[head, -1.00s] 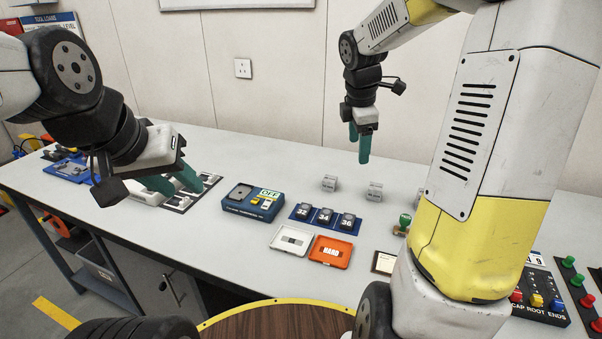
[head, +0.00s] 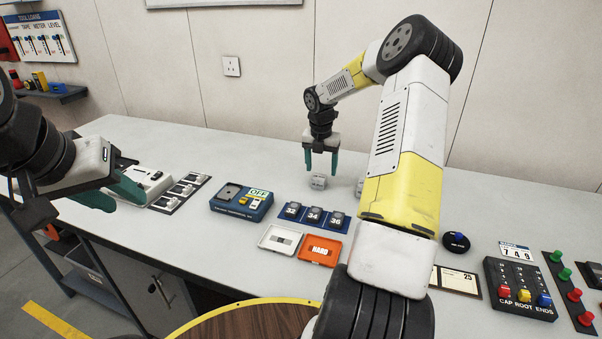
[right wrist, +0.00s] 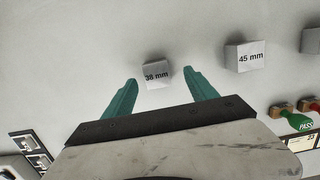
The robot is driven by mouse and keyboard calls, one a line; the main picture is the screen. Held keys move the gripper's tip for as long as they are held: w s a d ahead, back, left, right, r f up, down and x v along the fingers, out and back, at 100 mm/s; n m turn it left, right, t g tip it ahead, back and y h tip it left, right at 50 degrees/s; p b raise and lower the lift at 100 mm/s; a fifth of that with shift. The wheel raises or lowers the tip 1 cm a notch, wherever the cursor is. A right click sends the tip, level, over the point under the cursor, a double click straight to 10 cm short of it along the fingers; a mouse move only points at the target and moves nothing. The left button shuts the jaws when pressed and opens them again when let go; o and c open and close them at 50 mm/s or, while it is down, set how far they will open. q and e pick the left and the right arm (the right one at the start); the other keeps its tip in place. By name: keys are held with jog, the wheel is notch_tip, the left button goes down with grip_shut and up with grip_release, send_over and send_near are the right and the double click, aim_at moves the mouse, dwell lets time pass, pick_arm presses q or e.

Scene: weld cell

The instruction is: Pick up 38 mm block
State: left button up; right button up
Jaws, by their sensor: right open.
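The 38 mm block (right wrist: 155,75) is a small grey cube with "38 mm" on its face. In the right wrist view it lies on the table just beyond and between my right gripper's open teal fingers (right wrist: 160,95). In the head view the block (head: 318,181) sits under my right gripper (head: 321,163), which points down and is empty. My left gripper (head: 112,193) hangs over the left part of the table, with its teal fingers apart and nothing seen between them.
A 45 mm block (right wrist: 245,56) stands right of the 38 mm block. A blue tray (head: 312,217) of marked blocks, a white tray (head: 280,240) and an orange HARD tray (head: 319,250) lie nearer. A blue OFF device (head: 241,202) is to their left.

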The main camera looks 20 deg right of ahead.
aim_at(319, 176)
jog(key=f, duration=0.5)
jog(key=shift+w+a, duration=0.1)
jog(key=shift+w, duration=0.3)
grip_shut()
jog(key=shift+r, duration=0.1)
